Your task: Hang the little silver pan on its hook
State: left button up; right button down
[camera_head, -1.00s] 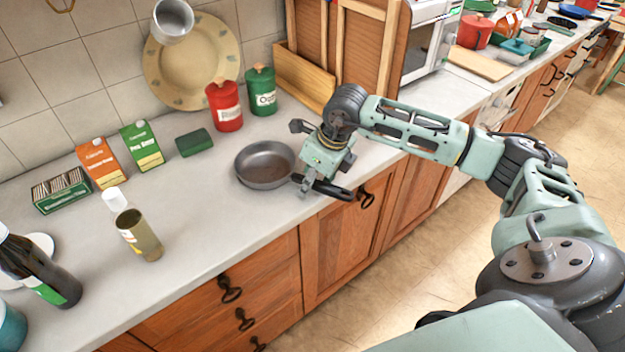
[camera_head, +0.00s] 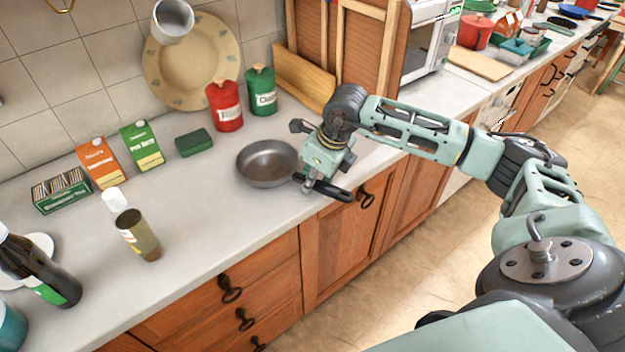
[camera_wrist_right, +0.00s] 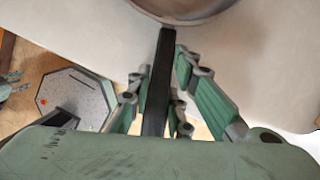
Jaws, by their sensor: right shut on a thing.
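The little silver pan (camera_head: 268,164) sits on or just above the counter in the head view; I cannot tell if its base touches. My right gripper (camera_head: 308,180) is at the pan's right side, shut on its dark handle (camera_head: 332,190). In the right wrist view the handle (camera_wrist_right: 158,85) runs between the fingers, and part of the pan's rim (camera_wrist_right: 180,18) shows at the top. A brass hook (camera_head: 62,6) shows at the top left of the tiled wall; I cannot tell whether it is the pan's own. My left gripper is out of view.
Red (camera_head: 224,104) and green (camera_head: 261,91) canisters stand behind the pan. The counter's (camera_head: 205,235) front middle is clear.

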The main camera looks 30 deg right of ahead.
jog(key=shift+r, duration=0.2)
jog(key=shift+r+p, duration=1.4)
jog(key=shift+r, duration=0.95)
